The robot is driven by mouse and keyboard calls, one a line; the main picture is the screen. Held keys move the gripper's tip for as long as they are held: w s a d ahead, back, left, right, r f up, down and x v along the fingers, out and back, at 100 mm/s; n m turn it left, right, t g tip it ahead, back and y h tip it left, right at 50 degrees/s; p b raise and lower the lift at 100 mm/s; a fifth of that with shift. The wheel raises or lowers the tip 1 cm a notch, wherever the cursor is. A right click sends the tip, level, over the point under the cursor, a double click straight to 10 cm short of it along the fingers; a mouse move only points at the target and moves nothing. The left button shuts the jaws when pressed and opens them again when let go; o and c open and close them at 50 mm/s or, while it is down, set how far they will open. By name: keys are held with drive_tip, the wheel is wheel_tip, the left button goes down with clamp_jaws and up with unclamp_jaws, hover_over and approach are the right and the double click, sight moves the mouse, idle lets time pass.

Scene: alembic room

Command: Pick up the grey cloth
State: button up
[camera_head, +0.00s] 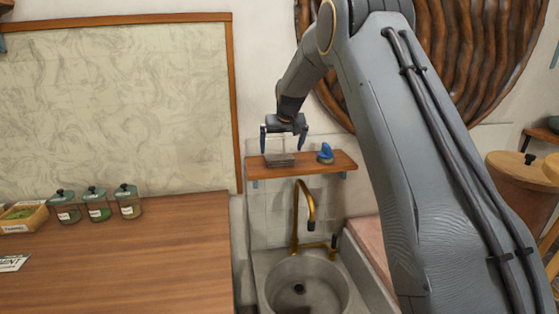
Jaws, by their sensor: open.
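A folded grey cloth (279,160) lies flat on a small wooden wall shelf (330,166) above the sink. My gripper (282,146) points down just above the cloth, with its two dark fingers spread apart. The fingertips appear to be on either side of the cloth at about shelf height. I cannot tell whether they touch it. Nothing is held between the fingers.
A blue object (325,153) stands on the shelf close to the right finger. Below are a brass faucet (304,210) and a round stone sink (308,290). A wooden counter (130,260) with several jars (97,204) is at left. A framed board (115,105) hangs behind.

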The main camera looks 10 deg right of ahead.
sight(280, 157)
drive_tip(key=p+x, duration=0.2)
drive_tip(key=x, duration=0.1)
drive_tip(key=shift+s+a+f, duration=0.1)
drive_tip(key=shift+s+f, duration=0.05)
drive_tip(key=shift+f, duration=0.3)
drive_tip(key=shift+p+x, duration=0.4)
drive_tip(key=shift+x, duration=0.45)
drive_tip(key=shift+r, duration=0.1)
drive_tip(key=c, duration=0.9)
drive_tip(key=shift+r, duration=0.1)
